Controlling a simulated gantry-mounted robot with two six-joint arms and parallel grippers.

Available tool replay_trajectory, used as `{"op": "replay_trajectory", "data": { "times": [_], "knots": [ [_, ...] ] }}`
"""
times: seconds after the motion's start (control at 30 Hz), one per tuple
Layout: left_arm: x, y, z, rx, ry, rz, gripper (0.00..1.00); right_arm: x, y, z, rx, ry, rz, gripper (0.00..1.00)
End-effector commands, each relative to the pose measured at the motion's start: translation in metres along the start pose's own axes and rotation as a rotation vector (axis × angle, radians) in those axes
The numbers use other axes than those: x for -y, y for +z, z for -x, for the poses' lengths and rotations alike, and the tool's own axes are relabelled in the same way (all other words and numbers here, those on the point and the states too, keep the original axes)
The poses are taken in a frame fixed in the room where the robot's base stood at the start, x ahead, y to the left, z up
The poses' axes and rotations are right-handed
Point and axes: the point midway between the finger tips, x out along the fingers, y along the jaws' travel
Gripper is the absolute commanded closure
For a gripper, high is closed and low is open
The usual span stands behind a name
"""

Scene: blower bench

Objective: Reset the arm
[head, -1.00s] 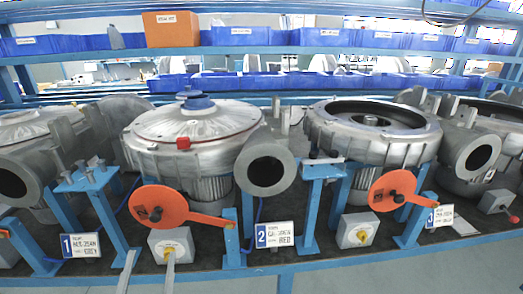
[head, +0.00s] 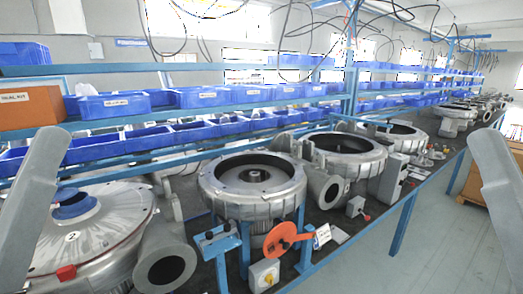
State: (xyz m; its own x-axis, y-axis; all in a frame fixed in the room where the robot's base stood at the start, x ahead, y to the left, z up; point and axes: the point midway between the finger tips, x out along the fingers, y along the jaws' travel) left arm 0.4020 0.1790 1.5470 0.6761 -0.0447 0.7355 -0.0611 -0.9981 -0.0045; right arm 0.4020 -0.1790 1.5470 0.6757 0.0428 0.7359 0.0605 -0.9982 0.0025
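In the head view a grey arm link of mine rises at the left edge and another at the right edge. No gripper fingers show on either, so I cannot see my grippers or whether they hold anything. Both links stand up in front of the bench, apart from each other.
Blowers line the bench: one with a blue cap (head: 75,207) at left, an open-topped one (head: 252,184) in the middle, more behind. An orange disc lever (head: 281,238) and a grey switch box (head: 264,274) sit in front. Blue bins (head: 113,105) fill shelves.

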Motion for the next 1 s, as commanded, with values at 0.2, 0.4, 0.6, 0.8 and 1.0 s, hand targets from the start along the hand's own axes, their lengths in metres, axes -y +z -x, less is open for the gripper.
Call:
{"op": "replay_trajectory", "data": {
  "times": [0.2,0.4,0.6,0.8,1.0],
  "knots": [
    [0.001,-0.090,-0.097,0.000,-0.001,0.000,0.29,0.000,-0.090,-0.098,0.000,0.000,0.000,0.31],
    [0.001,-0.155,-0.168,0.000,-0.001,0.001,0.29,-0.001,-0.155,-0.168,0.000,0.000,0.000,0.31],
    [0.002,-0.190,-0.206,0.000,-0.002,0.001,0.29,-0.001,-0.190,-0.207,0.000,0.000,0.000,0.31],
    [0.002,-0.192,-0.208,0.000,-0.002,0.001,0.29,-0.001,-0.192,-0.208,0.001,0.000,0.000,0.31],
    [0.002,-0.191,-0.207,0.000,-0.002,0.001,0.29,-0.001,-0.190,-0.207,0.001,0.000,0.000,0.31]
  ]
}}
